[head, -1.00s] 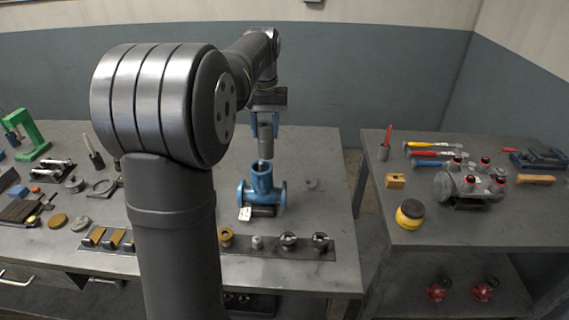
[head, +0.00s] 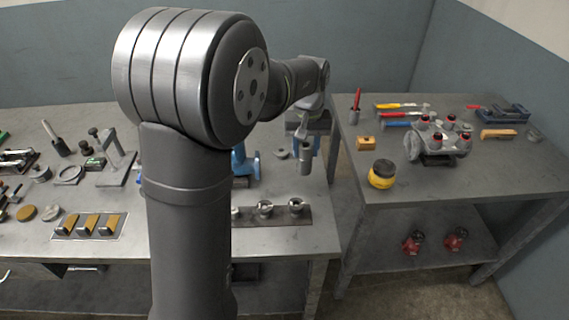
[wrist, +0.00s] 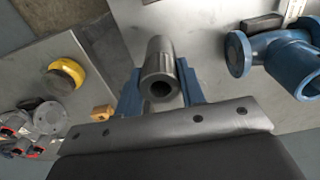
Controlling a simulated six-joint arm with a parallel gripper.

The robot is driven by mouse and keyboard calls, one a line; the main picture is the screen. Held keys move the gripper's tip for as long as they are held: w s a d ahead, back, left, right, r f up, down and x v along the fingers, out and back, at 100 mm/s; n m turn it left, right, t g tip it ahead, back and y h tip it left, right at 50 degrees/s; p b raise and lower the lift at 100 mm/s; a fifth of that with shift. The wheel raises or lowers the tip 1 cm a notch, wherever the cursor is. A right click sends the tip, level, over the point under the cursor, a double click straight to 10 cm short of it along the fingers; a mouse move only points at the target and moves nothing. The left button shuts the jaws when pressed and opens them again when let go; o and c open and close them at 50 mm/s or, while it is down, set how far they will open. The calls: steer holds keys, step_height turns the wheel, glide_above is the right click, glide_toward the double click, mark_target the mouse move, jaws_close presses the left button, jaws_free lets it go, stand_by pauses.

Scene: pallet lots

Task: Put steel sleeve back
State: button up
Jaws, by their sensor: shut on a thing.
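The grey steel sleeve (wrist: 158,62) is held between the blue fingers of my gripper (wrist: 160,88), its open bore facing the wrist camera. In the head view the sleeve (head: 306,157) hangs below my gripper (head: 304,134), above the right end of the main bench (head: 300,235). The blue flanged valve body (wrist: 284,62) stands to the right of the sleeve in the wrist view, apart from it. In the head view the valve body (head: 246,166) is partly hidden behind my arm.
A dark strip (head: 283,217) with metal fittings lies at the bench's front edge. A gap separates the bench from the right table (head: 400,185), which bears a yellow-black round item (head: 382,175), a wooden block (head: 365,143), a grey valve assembly (head: 437,146) and hand tools.

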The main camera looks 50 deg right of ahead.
steer(key=shift+w+f, duration=1.85)
steer(key=shift+f, duration=0.25)
steer(key=shift+w+f, duration=1.85)
steer(key=shift+f, duration=0.25)
steer(key=shift+f, duration=0.2)
steer(key=o, duration=1.1)
steer(key=shift+r, duration=0.1)
step_height(320, 180, up, 12)
steer(key=shift+r, duration=0.1)
